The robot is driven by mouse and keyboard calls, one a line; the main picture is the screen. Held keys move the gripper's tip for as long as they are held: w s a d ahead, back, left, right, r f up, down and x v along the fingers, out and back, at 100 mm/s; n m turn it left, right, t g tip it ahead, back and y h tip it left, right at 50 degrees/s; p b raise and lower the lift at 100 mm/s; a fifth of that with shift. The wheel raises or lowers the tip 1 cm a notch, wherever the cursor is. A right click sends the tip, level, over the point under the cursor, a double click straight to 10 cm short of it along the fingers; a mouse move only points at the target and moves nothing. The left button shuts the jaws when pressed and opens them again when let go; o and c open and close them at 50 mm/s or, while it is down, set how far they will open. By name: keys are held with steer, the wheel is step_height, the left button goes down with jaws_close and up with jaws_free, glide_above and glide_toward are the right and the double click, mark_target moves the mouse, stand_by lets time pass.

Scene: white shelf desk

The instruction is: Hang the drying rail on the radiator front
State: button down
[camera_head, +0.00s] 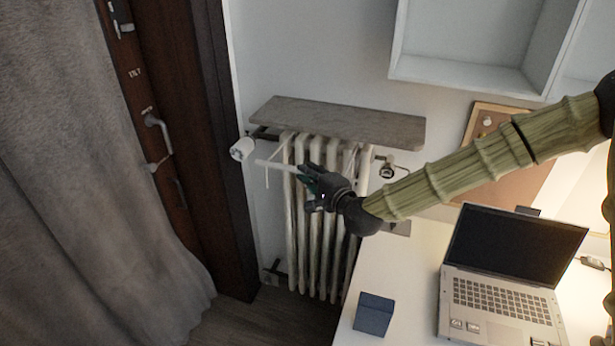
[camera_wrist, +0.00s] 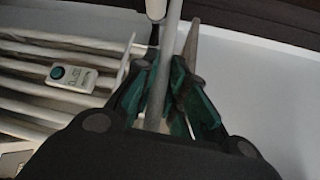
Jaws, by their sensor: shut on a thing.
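The drying rail (camera_head: 275,166) is a thin white bar with slim hook-like arms. My gripper (camera_head: 308,180) is shut on its bar, in front of the upper part of the radiator (camera_head: 315,232). In the wrist view the bar (camera_wrist: 172,45) runs between the fingers (camera_wrist: 170,85) of my gripper. One thin white arm (camera_wrist: 126,58) of the rail stands beside the radiator's ribs (camera_wrist: 75,48). I cannot tell whether the hooks touch the radiator. The rail's right part is largely hidden behind my gripper.
A stone-like shelf (camera_head: 340,121) lies over the radiator. A white valve knob (camera_head: 242,149) is at its upper left, and a small white device (camera_wrist: 75,76) sits on the ribs. A desk (camera_head: 395,280) with a laptop (camera_head: 510,285) and a dark blue box (camera_head: 374,314) is at right.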

steer(key=shift+w+d+f+b, duration=0.3)
steer(key=shift+w+f+b, duration=0.35)
steer(key=shift+w+f, duration=0.25)
steer(key=shift+w+d+f+b, duration=0.3)
steer(key=shift+w+f+b, duration=0.35)
steer(key=shift+w, duration=0.35)
steer(key=c, duration=1.4)
jaws_free()
steer(key=shift+o, duration=0.2)
steer(key=shift+f, duration=0.1)
steer(key=shift+s+d, duration=0.1)
steer(key=shift+s, duration=0.05)
